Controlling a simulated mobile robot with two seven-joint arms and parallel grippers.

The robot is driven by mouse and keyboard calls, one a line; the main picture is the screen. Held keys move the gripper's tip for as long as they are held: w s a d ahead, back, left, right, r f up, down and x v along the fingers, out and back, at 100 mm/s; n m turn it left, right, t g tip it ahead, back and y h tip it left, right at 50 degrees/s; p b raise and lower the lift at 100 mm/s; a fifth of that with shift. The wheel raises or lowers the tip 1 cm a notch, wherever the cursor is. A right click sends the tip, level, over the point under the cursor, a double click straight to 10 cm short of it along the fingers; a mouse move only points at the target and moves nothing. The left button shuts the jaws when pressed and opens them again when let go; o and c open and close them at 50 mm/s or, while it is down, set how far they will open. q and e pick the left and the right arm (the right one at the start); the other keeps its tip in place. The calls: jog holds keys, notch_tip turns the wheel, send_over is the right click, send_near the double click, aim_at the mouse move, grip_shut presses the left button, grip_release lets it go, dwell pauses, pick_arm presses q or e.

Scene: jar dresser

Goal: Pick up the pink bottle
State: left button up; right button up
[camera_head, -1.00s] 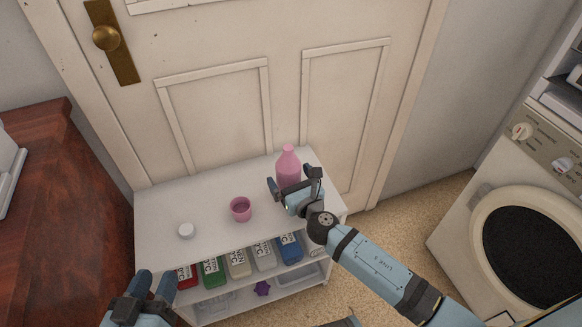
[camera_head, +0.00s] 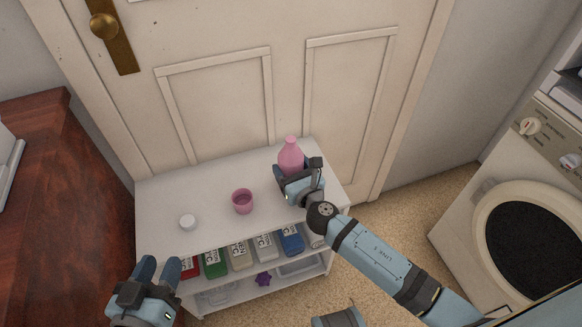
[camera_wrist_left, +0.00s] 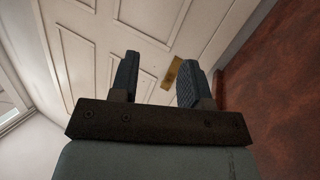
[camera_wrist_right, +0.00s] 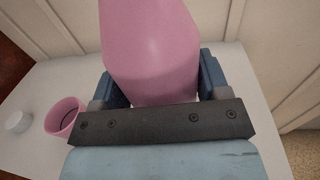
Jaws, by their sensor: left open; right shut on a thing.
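The pink bottle (camera_head: 291,157) stands upright near the right end of the white shelf unit's top, by the door. My right gripper (camera_head: 298,180) is shut on it; its fingers sit on both sides of the bottle's body. In the right wrist view the bottle (camera_wrist_right: 152,50) fills the space between the fingers (camera_wrist_right: 156,88). The bottle's lower part is hidden in the head view. My left gripper (camera_head: 158,270) is open and empty at the lower left, in front of the shelf. Its two fingers show apart in the left wrist view (camera_wrist_left: 158,80).
A pink cup (camera_head: 242,202) and a white lid-like disc (camera_head: 187,222) stand on the white shelf unit (camera_head: 165,200), left of the bottle. Several coloured containers (camera_head: 240,256) fill the shelf below. A reddish wooden cabinet (camera_head: 60,190) is at left, a washing machine (camera_head: 480,190) at right.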

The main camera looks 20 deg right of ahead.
aim_at(296, 158)
jog(key=shift+r+p, duration=0.4)
jog(key=shift+r, duration=0.35)
notch_tip(296, 158, up, 4)
jog(key=p, duration=0.3)
jog(key=shift+r, duration=0.25)
notch_tip(296, 158, up, 14)
jog(key=p, duration=0.6)
jog(key=shift+p, duration=0.3)
pick_arm(q)
jog(key=s+a+f+g+y, duration=0.2)
jog(key=a+f+g+y, duration=0.1)
jog(key=a+f+g, duration=0.1)
jog(key=shift+s+f, duration=0.4)
jog(key=shift+a, duration=0.1)
